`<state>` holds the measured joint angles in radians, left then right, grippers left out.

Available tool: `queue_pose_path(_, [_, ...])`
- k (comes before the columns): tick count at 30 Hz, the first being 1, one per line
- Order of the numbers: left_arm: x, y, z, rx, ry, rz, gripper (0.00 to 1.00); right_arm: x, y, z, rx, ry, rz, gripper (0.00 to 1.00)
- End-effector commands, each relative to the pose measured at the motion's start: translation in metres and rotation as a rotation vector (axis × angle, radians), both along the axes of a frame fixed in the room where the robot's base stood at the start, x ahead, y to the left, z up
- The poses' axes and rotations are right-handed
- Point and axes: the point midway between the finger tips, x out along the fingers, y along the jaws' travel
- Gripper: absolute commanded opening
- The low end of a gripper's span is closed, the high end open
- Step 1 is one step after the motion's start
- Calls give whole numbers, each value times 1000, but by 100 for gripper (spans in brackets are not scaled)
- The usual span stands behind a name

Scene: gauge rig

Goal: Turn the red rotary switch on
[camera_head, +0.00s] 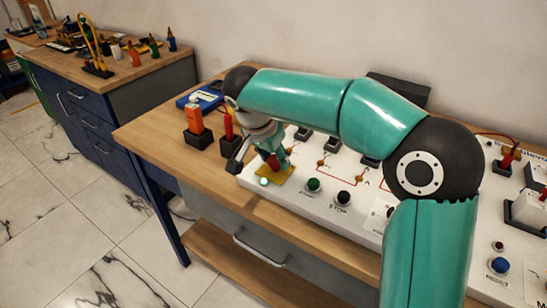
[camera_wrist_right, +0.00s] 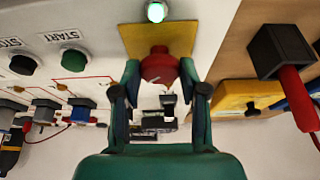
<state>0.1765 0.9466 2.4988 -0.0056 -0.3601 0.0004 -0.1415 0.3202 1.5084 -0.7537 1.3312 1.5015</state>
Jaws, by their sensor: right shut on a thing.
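The red rotary switch (camera_wrist_right: 159,66) sits on a yellow plate (camera_wrist_right: 140,38) on the white panel. It also shows in the head view (camera_head: 273,162), partly covered by my gripper. My right gripper (camera_wrist_right: 160,75) is shut on the red switch, with one finger at each side of it. In the head view the right gripper (camera_head: 272,158) reaches down over the yellow plate (camera_head: 276,174). A lit green lamp (camera_wrist_right: 156,12) is beside the plate, and shows in the head view (camera_head: 264,182). My left gripper is not in view.
A green START button (camera_head: 313,185) and a black STOP button (camera_head: 343,198) are right of the plate. My right arm hides much of the panel.

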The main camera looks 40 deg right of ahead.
Motion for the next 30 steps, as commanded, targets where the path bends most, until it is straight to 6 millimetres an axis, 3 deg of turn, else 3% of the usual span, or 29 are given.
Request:
queue_pose_path(5, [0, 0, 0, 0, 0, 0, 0, -2, 1, -3, 2, 8, -2, 8])
queue_pose_path(6, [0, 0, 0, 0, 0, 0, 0, -2, 1, -3, 2, 8, -2, 50])
queue_pose_path(9, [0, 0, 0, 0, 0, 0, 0, -1, 0, -2, 2, 7, -1, 66])
queue_pose_path(22, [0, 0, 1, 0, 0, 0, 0, -1, 2, 5, 1, 1, 1, 67])
queue_pose_path(30, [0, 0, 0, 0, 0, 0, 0, -6, 18, 45, 2, -2, 1, 67])
